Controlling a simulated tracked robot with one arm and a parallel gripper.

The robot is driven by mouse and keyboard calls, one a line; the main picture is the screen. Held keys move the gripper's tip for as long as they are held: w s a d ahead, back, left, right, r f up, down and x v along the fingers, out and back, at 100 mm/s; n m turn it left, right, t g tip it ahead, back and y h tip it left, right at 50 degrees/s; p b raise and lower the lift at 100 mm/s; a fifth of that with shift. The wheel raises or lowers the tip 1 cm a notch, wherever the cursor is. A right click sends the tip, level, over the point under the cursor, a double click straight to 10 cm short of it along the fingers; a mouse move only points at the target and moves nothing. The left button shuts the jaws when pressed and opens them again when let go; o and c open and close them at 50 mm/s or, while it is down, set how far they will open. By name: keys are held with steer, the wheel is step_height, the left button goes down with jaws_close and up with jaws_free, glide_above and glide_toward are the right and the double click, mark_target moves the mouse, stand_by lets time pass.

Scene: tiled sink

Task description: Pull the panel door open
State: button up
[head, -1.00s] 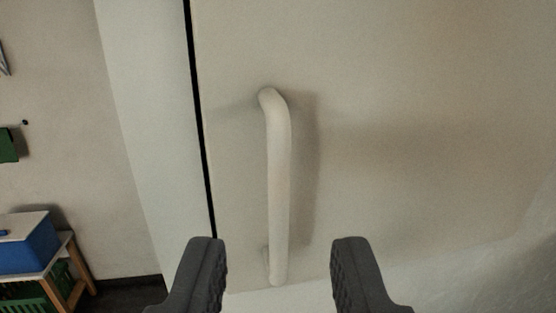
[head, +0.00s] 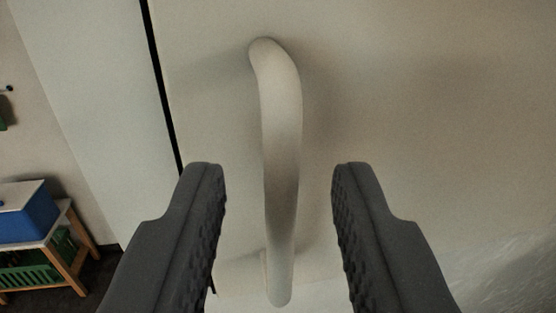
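The panel door (head: 430,130) is a flat beige surface filling the middle and right of the head view. A pale, upright bar handle (head: 281,150) stands out from it, curved at its top. A dark gap (head: 160,80) runs along the door's left edge, and the door looks shut. My gripper (head: 278,175) is open, with one dark, ridged finger on each side of the lower part of the handle. Space shows between the handle and both fingers. I cannot tell how deep the handle sits between them.
A pale frame strip (head: 85,80) borders the door on the left. Beyond it, at lower left, a wooden stand (head: 68,250) holds a blue box (head: 28,212) above a green crate (head: 35,272). A pale, rough surface (head: 500,265) shows at lower right.

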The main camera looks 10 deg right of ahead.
steer(key=shift+w+d+r+p, duration=0.2)
steer(key=shift+w+p, duration=0.35)
steer(key=shift+p, duration=0.9)
steer(key=shift+w+f+p, duration=0.15)
steer(key=shift+w+p, duration=0.05)
steer(key=shift+p, duration=0.15)
jaws_close()
steer(key=shift+s, duration=0.15)
